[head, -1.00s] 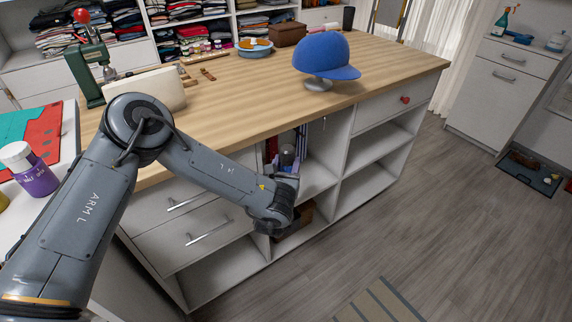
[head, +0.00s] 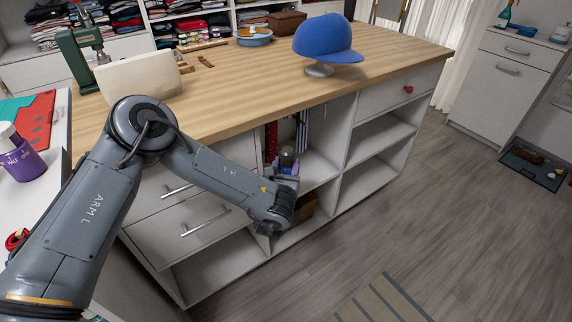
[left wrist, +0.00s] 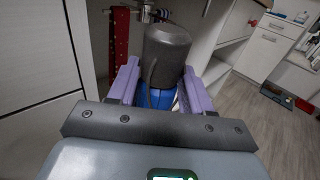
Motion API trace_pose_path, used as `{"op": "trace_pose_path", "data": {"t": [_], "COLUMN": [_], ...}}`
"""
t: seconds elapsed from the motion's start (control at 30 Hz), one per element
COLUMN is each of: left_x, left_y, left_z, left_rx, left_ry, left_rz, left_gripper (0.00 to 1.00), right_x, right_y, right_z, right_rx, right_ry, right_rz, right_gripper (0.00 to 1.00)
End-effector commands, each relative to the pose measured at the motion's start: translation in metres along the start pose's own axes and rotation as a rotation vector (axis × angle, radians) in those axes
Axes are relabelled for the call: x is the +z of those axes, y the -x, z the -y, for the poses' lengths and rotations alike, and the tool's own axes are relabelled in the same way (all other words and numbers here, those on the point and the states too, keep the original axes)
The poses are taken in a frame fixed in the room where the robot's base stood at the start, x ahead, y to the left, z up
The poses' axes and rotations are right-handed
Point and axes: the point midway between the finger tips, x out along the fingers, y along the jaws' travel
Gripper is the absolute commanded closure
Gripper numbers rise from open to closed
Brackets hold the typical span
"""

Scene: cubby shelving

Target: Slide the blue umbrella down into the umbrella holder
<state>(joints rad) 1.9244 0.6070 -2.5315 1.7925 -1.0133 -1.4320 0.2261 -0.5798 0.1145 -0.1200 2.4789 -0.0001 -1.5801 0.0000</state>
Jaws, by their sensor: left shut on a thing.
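The blue umbrella (left wrist: 158,98) is upright or nearly so in the left wrist view, with a dark grey rounded handle (left wrist: 167,55) and a thin strap. My left gripper (left wrist: 157,88) is shut on it, one purple finger on each side. In the head view the left gripper (head: 285,172) is at the front of an open cubby, and the umbrella's grey top (head: 287,153) shows between the fingers. Its lower part is hidden by my gripper and wrist. I cannot make out the umbrella holder in either view. My right gripper is not in view.
The white cubby unit (head: 345,135) has a wooden top (head: 235,100) with a blue cap (head: 325,40) on a stand. Inside the cubby, red patterned cloth (head: 271,140) hangs behind the gripper. Drawers (head: 205,220) stand left of it.

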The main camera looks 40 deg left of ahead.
Motion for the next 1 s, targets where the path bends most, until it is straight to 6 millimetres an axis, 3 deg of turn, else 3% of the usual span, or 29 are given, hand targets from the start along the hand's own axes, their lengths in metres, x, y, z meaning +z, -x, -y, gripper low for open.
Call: {"op": "trace_pose_path", "data": {"t": [0.53, 1.0], "left_x": [-0.031, -0.036], "left_y": [0.000, 0.000], "left_z": [0.000, 0.000], "left_rx": [0.000, 0.000], "left_ry": [-0.001, -0.001], "left_rz": [0.002, 0.002], "left_gripper": [0.93, 0.93], "right_x": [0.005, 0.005], "right_y": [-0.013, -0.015], "right_z": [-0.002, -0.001], "right_rx": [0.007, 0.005], "right_ry": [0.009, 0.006], "right_rz": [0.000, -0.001], "right_gripper": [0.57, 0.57]}}
